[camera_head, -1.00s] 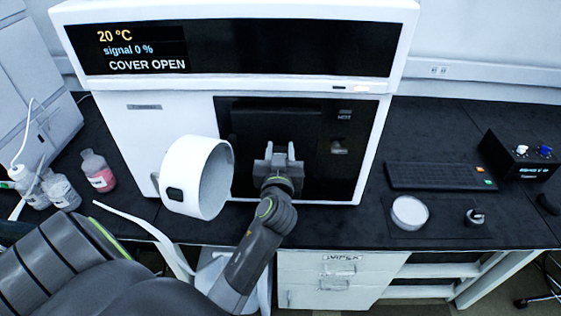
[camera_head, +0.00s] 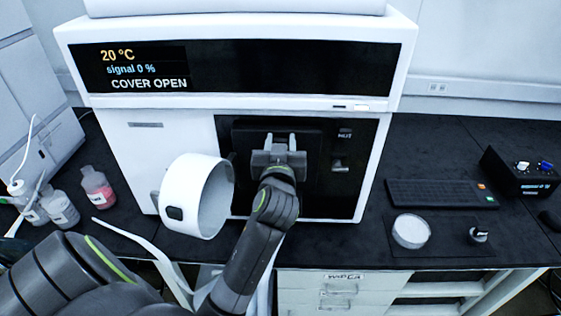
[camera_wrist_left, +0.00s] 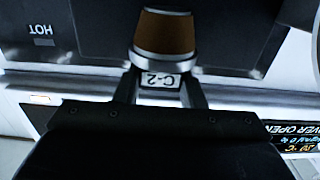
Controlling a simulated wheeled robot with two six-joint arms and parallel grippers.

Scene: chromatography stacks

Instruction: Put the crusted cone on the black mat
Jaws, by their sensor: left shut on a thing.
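My left gripper (camera_head: 279,142) is at the dark front opening of the white instrument. In the left wrist view its two fingers (camera_wrist_left: 160,92) are shut on the cone (camera_wrist_left: 165,35), which has a brown crusted face, a metal rim and a "C-2" label between the fingers. In the head view the cone is hidden by the gripper. I cannot tell whether it is seated in the instrument or free of it. The black mat (camera_head: 452,238) lies on the bench at right, well away from the gripper. My right gripper is out of view.
The instrument (camera_head: 165,140) reads "COVER OPEN", with a "HOT" mark beside its opening. Its round white cover (camera_head: 180,190) stands swung out left of my arm. A white dish (camera_head: 411,231) and a small dark metal piece (camera_head: 478,235) are on the mat. A keyboard (camera_head: 440,193) lies behind it.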

